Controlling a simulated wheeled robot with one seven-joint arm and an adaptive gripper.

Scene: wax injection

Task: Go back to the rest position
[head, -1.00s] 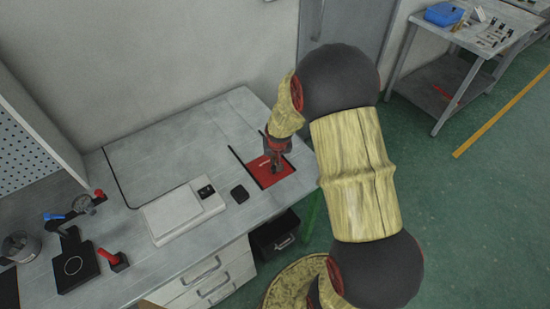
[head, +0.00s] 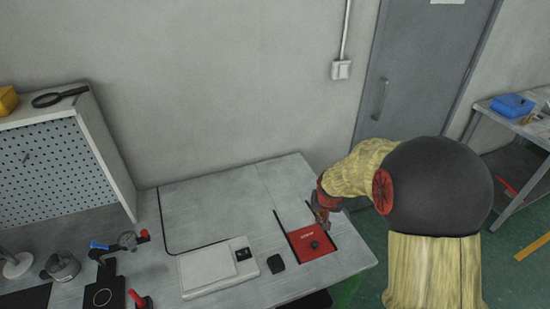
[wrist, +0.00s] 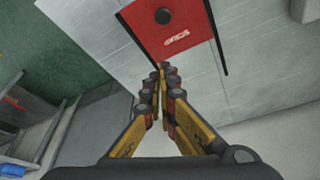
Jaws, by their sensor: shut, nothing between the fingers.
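My gripper (head: 322,216) is at the right end of the workbench in the head view, beside and above a red box (head: 312,243) with a black knob on top. In the wrist view my gripper (wrist: 163,72) has its fingertips together with nothing between them. The red box (wrist: 168,35) shows there just beyond the fingertips, apart from them as far as I can tell. My arm, in a yellowish cover with black joints, reaches in from the right in the head view.
The workbench (head: 215,215) holds a white scale (head: 208,271), a small black block (head: 277,262) and a black stand (head: 104,292). A pegboard shelf (head: 55,160) stands at the left. A grey door (head: 410,80) and a side table with a blue box (head: 512,105) are at the right.

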